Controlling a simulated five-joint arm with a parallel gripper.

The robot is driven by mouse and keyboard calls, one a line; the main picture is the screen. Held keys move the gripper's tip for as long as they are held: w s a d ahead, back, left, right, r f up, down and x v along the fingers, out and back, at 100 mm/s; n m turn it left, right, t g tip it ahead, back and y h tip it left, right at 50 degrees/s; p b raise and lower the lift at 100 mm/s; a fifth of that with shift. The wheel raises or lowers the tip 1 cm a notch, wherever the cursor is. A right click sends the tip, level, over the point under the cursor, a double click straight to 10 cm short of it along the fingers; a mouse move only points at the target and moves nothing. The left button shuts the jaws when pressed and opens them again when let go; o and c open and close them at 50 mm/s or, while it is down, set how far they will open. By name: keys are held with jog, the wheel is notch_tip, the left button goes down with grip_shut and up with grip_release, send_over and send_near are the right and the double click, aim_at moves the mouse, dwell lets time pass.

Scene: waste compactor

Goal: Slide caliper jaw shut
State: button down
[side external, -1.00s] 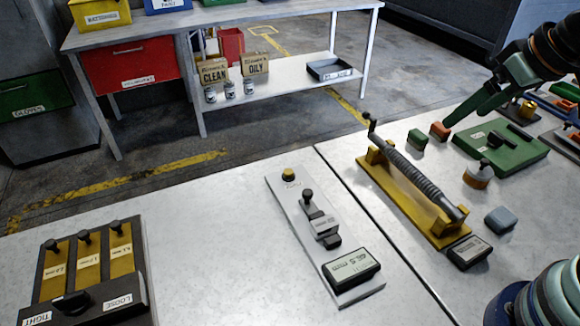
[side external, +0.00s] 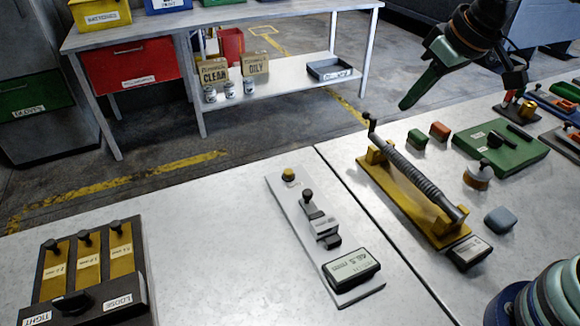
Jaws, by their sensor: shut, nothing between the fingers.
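The device that looks like the caliper is a long grey plate (side external: 300,222) on the near table, in the middle of the side view. It carries a dark sliding piece with a black knob (side external: 307,196), a pale labelled block (side external: 324,227) and a dark block below it. A yellow button (side external: 288,175) is at its far end. A display (side external: 352,268) at its near end shows a number in mm, perhaps 46.5. My gripper (side external: 405,105) is green, shut and empty. It is in the air up and right of the caliper, apart from it.
A yellow stand with a ribbed rod (side external: 420,180) lies right of the caliper, across a table seam. Small green (side external: 417,139) and orange (side external: 440,130) blocks and a green board (side external: 500,147) are beyond it. A TIGHT/LOOSE panel (side external: 85,270) stands at left. Table between panel and caliper is clear.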

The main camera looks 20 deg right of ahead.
jog(key=w+a+f+n, duration=0.2)
jog(key=w+a+f, duration=0.25)
jog(key=a, duration=0.35)
jog(key=n+g, duration=0.1)
send_over(308, 209)
jog(key=w, duration=0.4)
notch_tip(308, 209, down, 5)
jog(key=shift+y, duration=0.4)
jog(key=x, duration=0.9)
jog(key=shift+s+a+f, duration=0.15)
jog(key=shift+a+f, duration=0.1)
jog(key=shift+f, duration=0.2)
jog(key=shift+s+d+f, duration=0.1)
jog(key=shift+s+d, duration=0.2)
jog(key=shift+s, duration=0.3)
jog(key=shift+s+d+f, duration=0.1)
jog(key=shift+s+d, duration=0.2)
jog(key=shift+s, duration=0.25)
jog(key=shift+s+d+f, duration=0.1)
jog(key=shift+s+d, duration=0.2)
jog(key=shift+s, duration=0.3)
jog(key=shift+s+g, duration=0.3)
jog(key=shift+s, duration=0.95)
jog(key=shift+s+f, duration=0.1)
jog(key=shift+s, duration=0.2)
